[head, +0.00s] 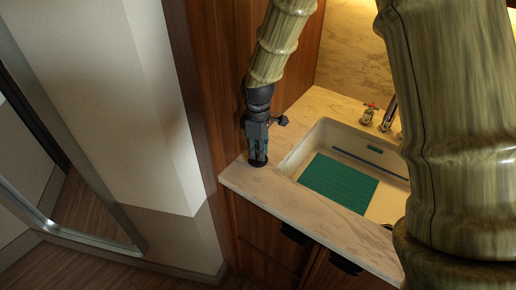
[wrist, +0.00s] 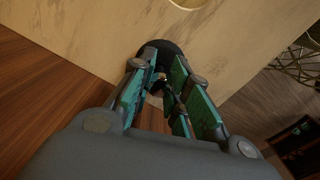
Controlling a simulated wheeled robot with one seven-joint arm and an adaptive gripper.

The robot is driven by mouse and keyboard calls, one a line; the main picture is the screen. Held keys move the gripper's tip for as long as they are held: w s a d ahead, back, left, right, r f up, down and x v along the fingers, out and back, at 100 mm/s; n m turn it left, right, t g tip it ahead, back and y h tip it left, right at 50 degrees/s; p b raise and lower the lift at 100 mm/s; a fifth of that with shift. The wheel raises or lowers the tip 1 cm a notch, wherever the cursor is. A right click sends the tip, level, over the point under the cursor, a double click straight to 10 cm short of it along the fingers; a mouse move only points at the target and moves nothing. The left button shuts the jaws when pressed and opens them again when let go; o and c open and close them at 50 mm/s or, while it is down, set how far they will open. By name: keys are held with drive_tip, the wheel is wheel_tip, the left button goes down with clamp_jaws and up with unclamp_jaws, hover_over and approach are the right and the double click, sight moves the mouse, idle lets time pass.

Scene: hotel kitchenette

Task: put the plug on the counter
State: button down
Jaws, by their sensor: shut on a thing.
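My gripper (head: 257,150) points down over the left end of the pale stone counter (head: 325,212). It is shut on the plug (head: 258,163), a small black disc just below the fingertips. In the wrist view, the fingers (wrist: 158,84) with green pads close around the plug's dark knob, and its black disc (wrist: 153,47) shows beyond them. The counter (wrist: 75,30) fills the upper part of that view. The disc is at or very close to the counter surface; I cannot tell whether it touches. The fingers partly hide the plug.
A white sink (head: 383,207) with a green mat (head: 338,183) is set in the counter to the right. A tap (head: 390,113) stands behind it. A wooden panel (head: 215,80) rises at the counter's left. My arm hides the sink's right side.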

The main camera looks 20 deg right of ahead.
drive_tip(key=shift+s, duration=0.15)
drive_tip(key=c, duration=1.4)
unclamp_jaws()
drive_tip(key=shift+f, duration=0.1)
drive_tip(key=shift+o, duration=0.2)
wheel_tip(320, 180, up, 12)
drive_tip(key=b, duration=0.2)
drive_tip(key=shift+r+b, duration=0.2)
drive_tip(key=shift+b, duration=0.15)
drive_tip(key=shift+f, duration=0.1)
